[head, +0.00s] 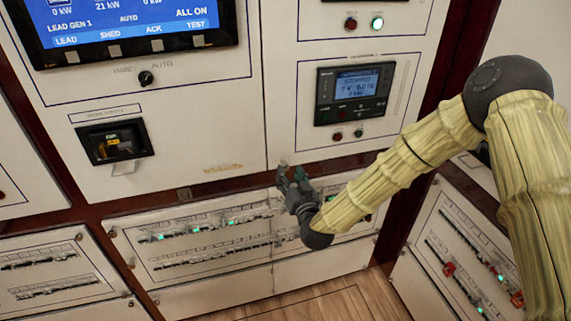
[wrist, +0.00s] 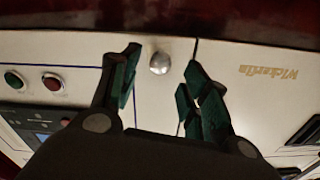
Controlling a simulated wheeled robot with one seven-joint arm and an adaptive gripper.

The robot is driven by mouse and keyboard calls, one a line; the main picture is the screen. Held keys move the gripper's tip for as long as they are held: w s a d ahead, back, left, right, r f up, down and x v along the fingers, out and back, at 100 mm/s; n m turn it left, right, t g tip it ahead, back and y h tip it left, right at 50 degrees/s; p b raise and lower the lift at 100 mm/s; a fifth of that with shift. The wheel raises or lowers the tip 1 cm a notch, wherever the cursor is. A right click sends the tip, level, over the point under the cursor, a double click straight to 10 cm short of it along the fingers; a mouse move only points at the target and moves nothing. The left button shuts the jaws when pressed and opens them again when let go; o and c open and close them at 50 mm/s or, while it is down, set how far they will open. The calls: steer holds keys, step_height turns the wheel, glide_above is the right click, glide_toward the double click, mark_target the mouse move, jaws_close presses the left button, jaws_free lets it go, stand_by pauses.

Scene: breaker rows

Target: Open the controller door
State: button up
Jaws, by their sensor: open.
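The controller door (head: 283,120) is a white panel carrying a grey controller with a lit screen (head: 358,90). It looks shut, flush with the panel to its left. In the wrist view, which is upside down, a round silver knob (wrist: 159,63) sits on the door near the dark seam. My gripper (head: 288,174) is at the door's lower left corner. In the wrist view my gripper (wrist: 160,72) is open, with one dark green finger on each side of the knob. I cannot tell whether either finger touches it.
A white panel with a breaker window (head: 116,143) and a large blue screen (head: 125,18) is to the left. Breaker rows (head: 210,240) lie below a dark red rail. More breakers (head: 465,250) stand at right. Wooden floor (head: 325,305) shows at the bottom.

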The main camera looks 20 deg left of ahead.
mark_target(286, 168)
steer(key=shift+p+x, duration=0.6)
steer(key=shift+x, duration=1.9)
jaws_close()
